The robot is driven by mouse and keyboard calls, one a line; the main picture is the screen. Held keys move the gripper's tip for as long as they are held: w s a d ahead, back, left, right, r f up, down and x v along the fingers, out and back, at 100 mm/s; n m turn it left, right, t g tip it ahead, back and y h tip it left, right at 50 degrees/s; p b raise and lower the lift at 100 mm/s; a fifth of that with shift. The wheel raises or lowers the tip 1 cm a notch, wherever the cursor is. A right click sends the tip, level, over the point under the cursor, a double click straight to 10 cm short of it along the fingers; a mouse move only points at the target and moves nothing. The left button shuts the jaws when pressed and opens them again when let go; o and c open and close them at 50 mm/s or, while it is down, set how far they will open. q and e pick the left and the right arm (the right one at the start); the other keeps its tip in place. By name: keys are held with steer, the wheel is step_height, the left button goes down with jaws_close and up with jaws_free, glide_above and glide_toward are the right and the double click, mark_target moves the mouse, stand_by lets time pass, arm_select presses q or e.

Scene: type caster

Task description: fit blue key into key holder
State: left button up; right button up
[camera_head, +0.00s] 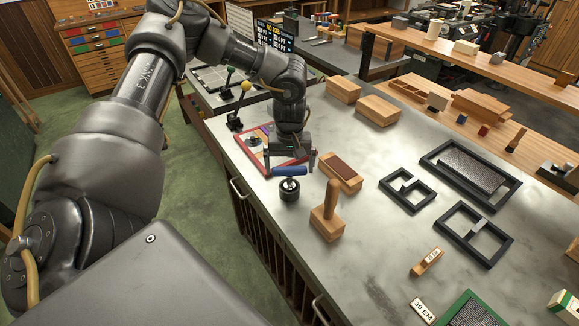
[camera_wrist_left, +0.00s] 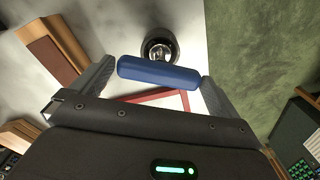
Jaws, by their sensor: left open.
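The blue key (camera_head: 290,170) shows as a rounded blue bar handle above a black round piece (camera_head: 289,190) at the left edge of the bench. I cannot tell whether this black piece is the key holder or part of the key. My left gripper (camera_head: 291,163) is open just behind the blue handle. In the left wrist view the blue handle (camera_wrist_left: 158,72) lies crosswise between the spread fingers of the gripper (camera_wrist_left: 158,74). The black round piece (camera_wrist_left: 159,46) with a shiny centre shows beyond it. My right gripper is out of view.
A red-framed board (camera_head: 258,150) lies under my left wrist. A wooden block with a dark inset (camera_head: 340,171) and a wooden handled block (camera_head: 328,215) stand close on the right. Black frames (camera_head: 407,190) lie farther right. Bare bench top (camera_head: 370,240) lies between them and the front edge.

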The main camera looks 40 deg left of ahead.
arm_select(q)
step_height(320, 180, up, 9)
steer(key=b, duration=0.1)
steer(key=shift+r, duration=0.15)
stand_by(0.8)
